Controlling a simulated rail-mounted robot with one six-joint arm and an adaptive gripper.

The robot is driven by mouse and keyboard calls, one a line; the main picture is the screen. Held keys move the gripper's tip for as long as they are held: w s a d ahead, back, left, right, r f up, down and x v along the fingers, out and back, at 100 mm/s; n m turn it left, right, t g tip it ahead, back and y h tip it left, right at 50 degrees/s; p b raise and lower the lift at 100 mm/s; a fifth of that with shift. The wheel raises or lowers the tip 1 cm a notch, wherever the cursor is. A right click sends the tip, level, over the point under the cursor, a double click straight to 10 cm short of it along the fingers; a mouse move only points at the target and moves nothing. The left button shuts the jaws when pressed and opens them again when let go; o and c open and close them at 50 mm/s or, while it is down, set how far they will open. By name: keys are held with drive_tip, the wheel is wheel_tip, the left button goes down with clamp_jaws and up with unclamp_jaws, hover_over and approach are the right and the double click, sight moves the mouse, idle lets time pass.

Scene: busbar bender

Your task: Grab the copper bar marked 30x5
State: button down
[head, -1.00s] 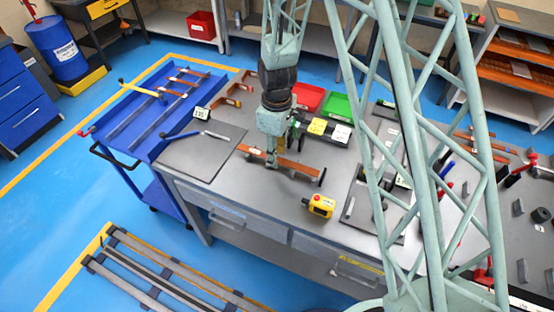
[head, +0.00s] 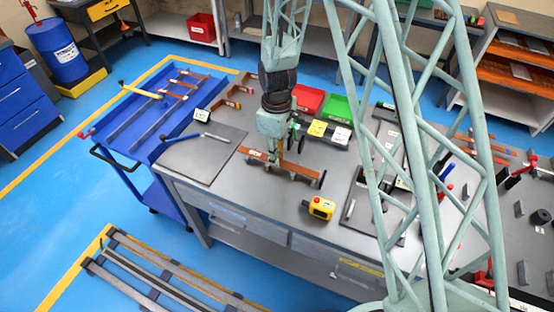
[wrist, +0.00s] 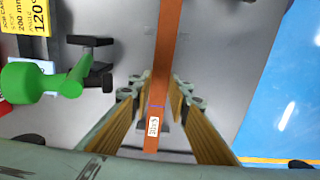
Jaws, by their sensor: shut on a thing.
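The copper bar (head: 300,171) lies across dark supports on the grey workbench. In the wrist view the copper bar (wrist: 169,55) runs from the top edge to between my fingers. A small white label (wrist: 153,127) sits near its lower end; its print looks like 30x5 but is blurred. My gripper (head: 275,160) reaches down over the bar left of its middle. In the wrist view my gripper (wrist: 172,95) has one finger on each side of the bar and is shut on it. The exact contact is hard to see.
A yellow control box (head: 320,208) stands in front of the bar. Red (head: 308,100) and green (head: 336,107) bins lie behind. A dark mat (head: 200,155) is to the left, beside a blue cart (head: 143,145). A green-handled tool (wrist: 45,80) is close by in the wrist view.

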drive_tip(key=shift+r, duration=0.1)
wheel_tip(320, 180, up, 18)
drive_tip(key=shift+p, duration=0.3)
idle(0.8)
